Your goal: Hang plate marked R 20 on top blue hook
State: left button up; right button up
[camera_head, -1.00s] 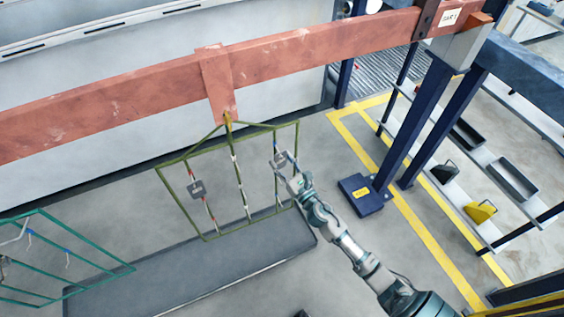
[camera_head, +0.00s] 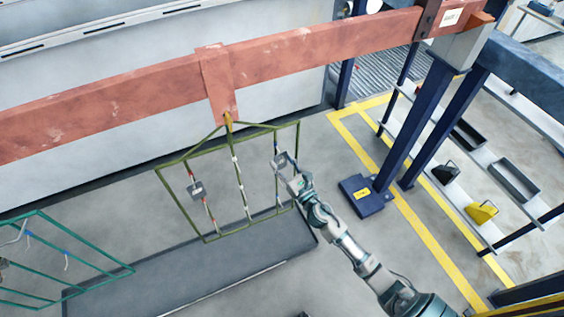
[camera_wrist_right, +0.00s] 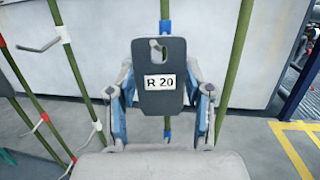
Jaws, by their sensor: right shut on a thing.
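The grey plate marked R 20 (camera_wrist_right: 160,95) is upright in the right wrist view, with a slot near its top edge. My right gripper (camera_head: 290,174) is shut on it, one finger at each side edge. The plate (camera_head: 279,160) is at the right part of the olive-green rack (camera_head: 182,214). A green rod (camera_wrist_right: 165,10) stands behind the plate, with a blue band (camera_wrist_right: 165,27) just above its top edge and another blue band below. Something pale shows through the slot; I cannot tell whether the hook passes through it. My left gripper is out of view.
A pale hook (camera_wrist_right: 40,46) juts out left of the held plate. The rack hangs from a red beam (camera_head: 120,88). A blue post with a wide base (camera_head: 366,195) stands to the right.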

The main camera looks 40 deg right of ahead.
jog(key=o, duration=1.4)
jog(key=shift+c, duration=0.2)
jog(key=shift+s, duration=0.1)
jog(key=s+f, duration=0.2)
jog(key=s, duration=0.9)
jog(key=shift+s+a+f, duration=0.15)
jog(key=shift+s+a, duration=0.15)
jog(key=shift+a, duration=0.1)
jog(key=shift+a, duration=0.1)
